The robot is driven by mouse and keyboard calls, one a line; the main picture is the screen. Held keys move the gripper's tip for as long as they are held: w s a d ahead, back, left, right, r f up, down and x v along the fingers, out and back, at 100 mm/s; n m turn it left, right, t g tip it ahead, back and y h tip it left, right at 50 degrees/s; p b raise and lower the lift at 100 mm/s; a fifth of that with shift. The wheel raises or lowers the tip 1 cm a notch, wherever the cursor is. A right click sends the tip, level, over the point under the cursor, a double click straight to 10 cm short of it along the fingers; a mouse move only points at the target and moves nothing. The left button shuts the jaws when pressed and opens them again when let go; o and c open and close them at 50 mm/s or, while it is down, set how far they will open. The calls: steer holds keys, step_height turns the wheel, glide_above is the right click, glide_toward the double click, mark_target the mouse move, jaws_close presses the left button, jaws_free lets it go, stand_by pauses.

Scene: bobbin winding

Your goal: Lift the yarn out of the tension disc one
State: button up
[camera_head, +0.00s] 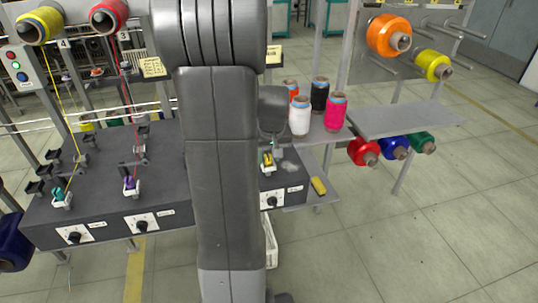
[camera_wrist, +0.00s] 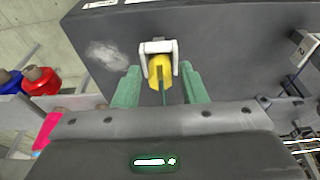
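My gripper (camera_wrist: 158,82) has its two green fingers apart, one on each side of a yellow tension disc (camera_wrist: 159,71) held in a white bracket (camera_wrist: 148,48). A thin dark green yarn (camera_wrist: 163,96) runs from the disc toward the gripper, between the fingers. I cannot tell whether the fingers touch anything. In the head view the same disc (camera_head: 267,160) sits on the right end of the dark machine top, just below my dark gripper body. My arm hides the middle of the machine.
Teal (camera_head: 58,194) and purple (camera_head: 129,184) discs carry yellow and red yarn at left. Upright white (camera_head: 299,117), black (camera_head: 320,95) and pink (camera_head: 336,112) cones stand on a shelf at right. A yellow block (camera_head: 318,186) lies near the machine's right end. Floor at right is clear.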

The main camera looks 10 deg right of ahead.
steer(key=c, duration=0.8)
steer(key=p+v, duration=0.1)
steer(key=v, duration=0.1)
steer(key=w+p+v, duration=0.1)
steer(key=p+v, duration=0.1)
steer(key=shift+r, duration=0.45)
steer(key=shift+f, duration=0.1)
